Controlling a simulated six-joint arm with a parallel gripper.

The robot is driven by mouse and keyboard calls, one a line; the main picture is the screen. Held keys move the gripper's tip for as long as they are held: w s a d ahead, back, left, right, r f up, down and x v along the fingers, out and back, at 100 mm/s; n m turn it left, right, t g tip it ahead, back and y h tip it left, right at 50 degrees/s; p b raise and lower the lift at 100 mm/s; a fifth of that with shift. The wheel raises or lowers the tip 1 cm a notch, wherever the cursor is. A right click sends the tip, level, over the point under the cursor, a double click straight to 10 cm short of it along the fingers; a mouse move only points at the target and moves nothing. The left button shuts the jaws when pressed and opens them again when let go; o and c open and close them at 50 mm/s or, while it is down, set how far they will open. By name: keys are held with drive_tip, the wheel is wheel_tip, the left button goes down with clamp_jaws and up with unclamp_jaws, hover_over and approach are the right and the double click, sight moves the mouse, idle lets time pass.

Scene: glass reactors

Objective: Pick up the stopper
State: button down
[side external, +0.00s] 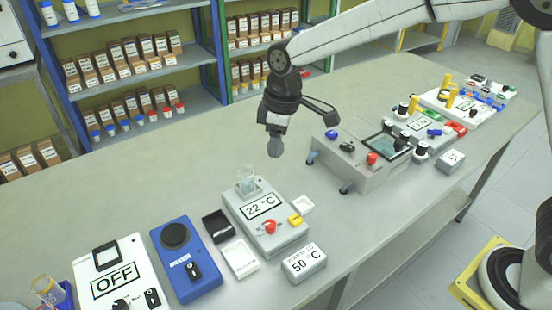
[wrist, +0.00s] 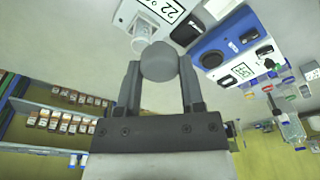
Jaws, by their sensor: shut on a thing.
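The stopper is a grey rounded piece. In the side view the stopper (side external: 274,147) hangs below my gripper (side external: 275,128), above the bench and clear of it. In the wrist view the stopper (wrist: 160,62) sits between the two fingers of my gripper (wrist: 160,82), which are shut on it. A small glass vessel (side external: 247,181) stands upright on the white device that reads 22 °C (side external: 262,208), below and slightly left of my gripper. The glass also shows in the wrist view (wrist: 143,36).
A blue device (side external: 188,265) and a white device marked OFF (side external: 112,283) stand at the left. A grey box with knobs (side external: 352,165) stands to the right. A 50 °C block (side external: 304,263) is near the front. Shelves with boxes line the back. The bench behind the devices is clear.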

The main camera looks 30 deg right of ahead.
drive_tip(key=shift+s+d+r, duration=0.2)
drive_tip(key=shift+s+r, duration=0.15)
drive_tip(key=shift+s, duration=0.4)
drive_tip(key=shift+s+d+r, duration=0.25)
drive_tip(key=shift+s+r, duration=0.05)
drive_tip(key=shift+s, duration=0.45)
drive_tip(key=shift+s+d+r, duration=0.2)
drive_tip(key=shift+s+r, duration=0.15)
drive_tip(key=shift+s, duration=0.4)
drive_tip(key=w+d+f, duration=0.1)
drive_tip(key=d+f, duration=0.2)
drive_tip(key=f, duration=0.4)
drive_tip(key=w+d+f, duration=0.2)
drive_tip(key=d+f, duration=0.1)
drive_tip(key=f, duration=0.5)
drive_tip(key=shift+w+d, duration=0.15)
drive_tip(key=shift+d, duration=0.2)
drive_tip(key=shift+f, duration=0.15)
drive_tip(key=shift+f, duration=1.85)
drive_tip(key=shift+f, duration=1.55)
